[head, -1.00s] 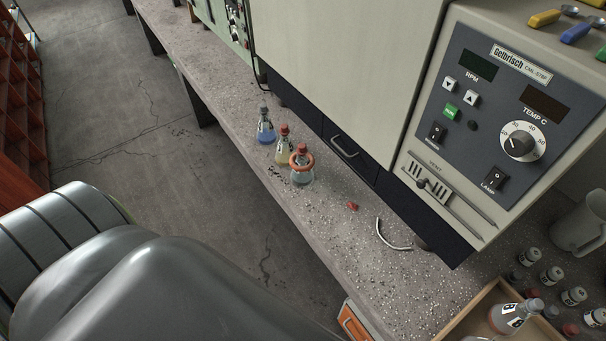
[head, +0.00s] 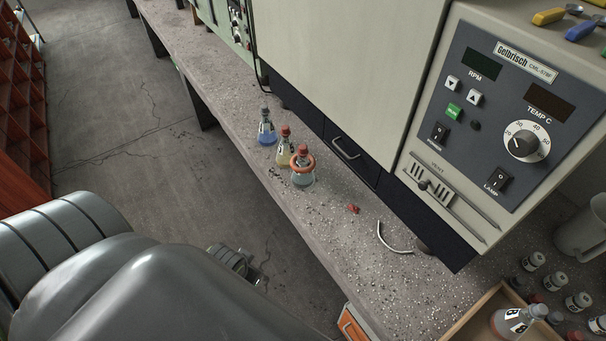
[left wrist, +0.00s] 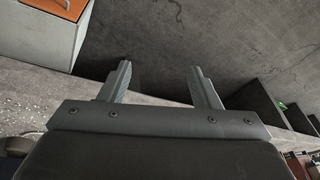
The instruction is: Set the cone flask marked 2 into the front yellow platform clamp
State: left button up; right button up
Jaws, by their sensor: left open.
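Three cone flasks stand on the bench: a blue one with a grey cap (head: 266,133), a yellowish one with a red cap (head: 284,155), and a pale one with a red cap and an orange ring round its neck (head: 302,178). Their marks are too small to read. Another flask (head: 517,319), with orange liquid and a dark mark, stands in a wooden tray. I cannot make out a platform clamp. My left gripper (left wrist: 161,82) is open and empty; part of it shows in the head view (head: 238,262), short of the bench edge. My right gripper is not in view.
A large incubator (head: 480,120) with a control panel stands on the bench. Yellow (head: 549,16) and blue (head: 583,31) handled items lie on top. A red piece (head: 352,208) and a curved metal handle (head: 392,242) lie near the flasks. Several small bottles (head: 553,281) stand at right.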

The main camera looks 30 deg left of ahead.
pick_arm(q)
notch_tip(320, 180, up, 8)
jog(key=w+f, duration=0.1)
jog(key=w, duration=0.2)
notch_tip(320, 180, up, 12)
jog(key=r+n+g+b, duration=0.1)
jog(key=n+b, duration=0.2)
jog(key=n, duration=0.5)
send_over(303, 148)
jog(key=s+d, duration=0.2)
jog(key=s, duration=0.1)
jog(key=shift+y, duration=0.3)
jog(key=p+x, duration=0.1)
jog(key=x, duration=0.7)
jog(key=shift+w+d+f+p, duration=0.1)
jog(key=shift+d+p, duration=0.05)
jog(key=shift+p, duration=0.25)
jog(key=shift+w+x, duration=0.1)
jog(key=shift+x, duration=1.5)
jog(key=shift+w+x, duration=0.15)
jog(key=shift+x, duration=1.45)
grip_shut()
